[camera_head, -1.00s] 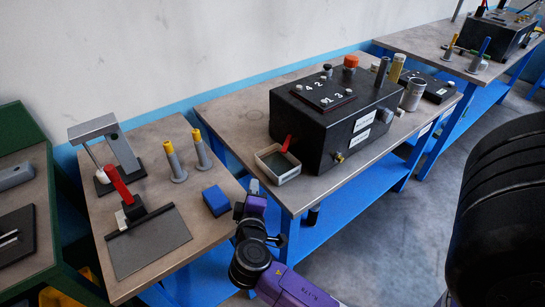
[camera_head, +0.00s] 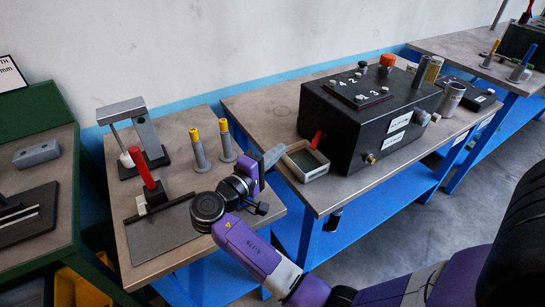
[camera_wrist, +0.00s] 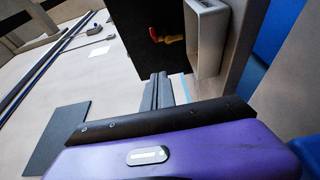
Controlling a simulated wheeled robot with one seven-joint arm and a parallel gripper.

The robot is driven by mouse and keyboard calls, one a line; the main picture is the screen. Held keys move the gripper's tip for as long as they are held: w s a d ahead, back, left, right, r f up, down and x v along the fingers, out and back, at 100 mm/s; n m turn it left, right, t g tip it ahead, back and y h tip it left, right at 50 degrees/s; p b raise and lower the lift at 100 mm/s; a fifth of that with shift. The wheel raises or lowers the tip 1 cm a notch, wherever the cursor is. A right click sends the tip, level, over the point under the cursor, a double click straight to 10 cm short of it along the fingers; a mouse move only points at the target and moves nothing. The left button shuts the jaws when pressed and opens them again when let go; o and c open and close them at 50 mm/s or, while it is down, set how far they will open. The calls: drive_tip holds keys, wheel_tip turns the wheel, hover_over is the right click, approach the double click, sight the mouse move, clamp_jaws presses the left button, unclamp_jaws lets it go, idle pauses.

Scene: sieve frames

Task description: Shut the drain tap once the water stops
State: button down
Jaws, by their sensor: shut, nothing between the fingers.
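The drain tap has a red handle (camera_head: 317,139) and sits low on the left end of the black box (camera_head: 345,135), above a shallow pale tray (camera_head: 306,160). In the head view the handle slants upward. In the wrist view the tap (camera_wrist: 172,39) shows red and yellow, with the tray (camera_wrist: 208,35) to its right. My gripper (camera_head: 272,155) is shut and empty, just left of the tray and apart from the tap. Its fingers (camera_wrist: 157,90) point toward the tap in the wrist view. The tray's inside looks dark; I cannot make out any running water.
Two grey posts with yellow tops (camera_head: 198,150) stand on the left table, left of my gripper. A red-handled tool (camera_head: 147,170) and a grey plate are further left. The box carries a numbered panel (camera_head: 358,90) and an orange cap (camera_head: 387,61).

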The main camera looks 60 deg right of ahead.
sight(316, 141)
drive_tip(key=s+d+p, duration=0.1)
drive_tip(key=s+d, duration=0.4)
drive_tip(key=shift+d, duration=0.2)
drive_tip(key=shift+s+p, duration=0.1)
drive_tip(key=shift+p, duration=0.2)
